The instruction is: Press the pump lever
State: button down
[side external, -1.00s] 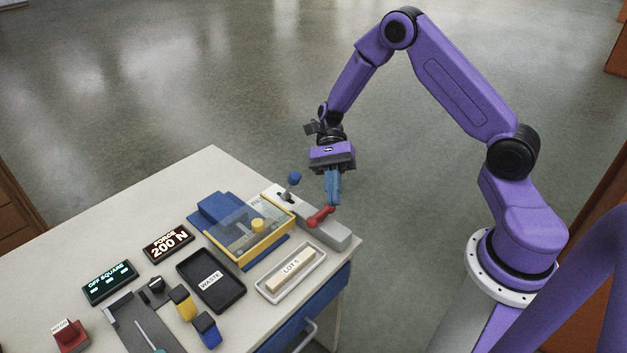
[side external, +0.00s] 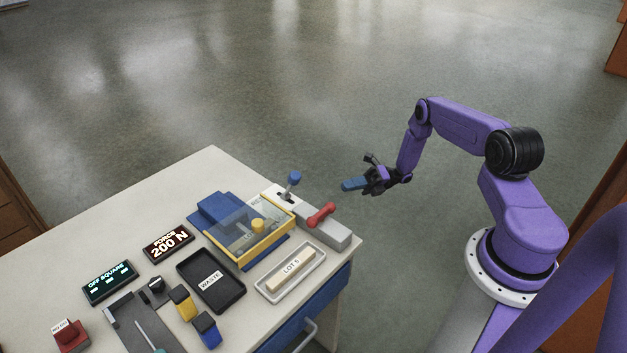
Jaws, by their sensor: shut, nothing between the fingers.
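The pump unit (side external: 333,236) is a long grey block at the right edge of the table. A red lever (side external: 321,214) lies low and tilted on top of it. A blue-knobbed lever (side external: 293,179) stands up from its far end. I cannot tell from the picture which of the two is the pump lever.
A yellow-framed clear cover (side external: 250,262) stands left of the pump unit. A white tray (side external: 261,290) holds a block labelled LOT 5. A black WASTE tray (side external: 236,304) lies beside it. Displays read FORCE 200 N (side external: 168,243) and OFF SQUARE (side external: 108,282). Open floor lies beyond the table.

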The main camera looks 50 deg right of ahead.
jog(key=d+m+t, duration=0.1)
jog(key=d+f+m+t, duration=0.1)
jog(key=shift+s+f+t, duration=0.25)
jog(key=shift+s+t, duration=0.05)
jog(key=shift+w+a, duration=0.1)
send_near(299, 180)
jog(key=s+a, duration=0.1)
jog(key=a, duration=0.3)
jog(key=w, duration=0.1)
jog(key=w+r, duration=0.1)
jog(key=w+a, duration=0.1)
jog(key=shift+w+r, duration=0.2)
jog(key=shift+w, duration=0.05)
